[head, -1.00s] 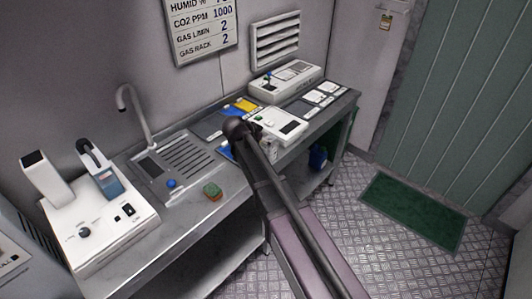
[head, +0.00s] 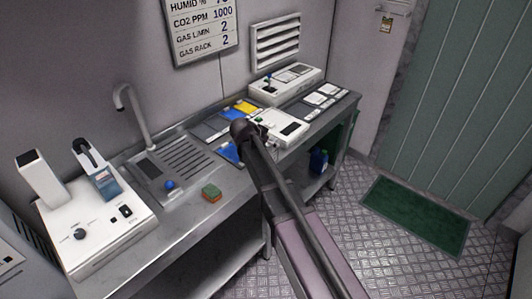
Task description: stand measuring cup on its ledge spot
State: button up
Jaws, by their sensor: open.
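I cannot make out a measuring cup or its ledge spot in the head view. My arm reaches up from the bottom edge over the front of the steel counter (head: 232,205), with its dark rounded joint in front of the white device with a dark display. My gripper cannot be made out; the arm hides the area behind it, including part of the counter's front edge.
A white instrument (head: 95,225) stands at left. Blue container (head: 319,160) sits below the counter. Floor near the green mat (head: 416,214) is clear.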

jog(key=shift+b+x, duration=0.55)
jog(key=shift+x, duration=0.65)
jog(key=c, duration=1.1)
jog(key=shift+o, duration=0.2)
jog(key=shift+r, duration=0.15)
notch_tip(320, 180, up, 4)
jog(key=p, duration=0.3)
jog(key=shift+p, duration=0.4)
jog(key=s+p, duration=0.1)
jog(key=s, duration=1.5)
jog(key=shift+a+r, duration=0.35)
jog(key=shift+r, duration=0.05)
